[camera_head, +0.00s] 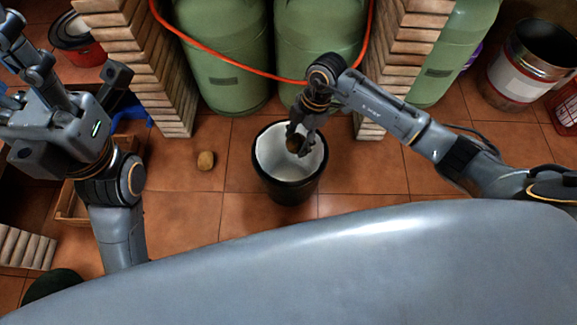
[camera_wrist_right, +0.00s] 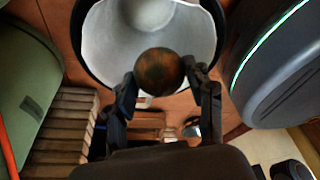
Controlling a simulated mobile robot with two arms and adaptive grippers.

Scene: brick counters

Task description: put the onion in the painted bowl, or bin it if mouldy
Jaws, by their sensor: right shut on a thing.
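My right gripper (camera_head: 299,148) is shut on the onion (camera_head: 293,145) and holds it over the mouth of a black bin with a white liner (camera_head: 262,155). In the right wrist view the onion (camera_wrist_right: 160,71) is round and brown with dark, greenish-grey patches. It sits between the two fingertips of the right gripper (camera_wrist_right: 160,82), with the bin's white liner (camera_wrist_right: 100,40) behind it. My left gripper (camera_head: 75,90) is raised at the left, away from the bin; its fingers do not show clearly. I see no painted bowl.
A metal drum (camera_head: 525,65) stands at the right and a red bucket (camera_head: 85,52) at the left.

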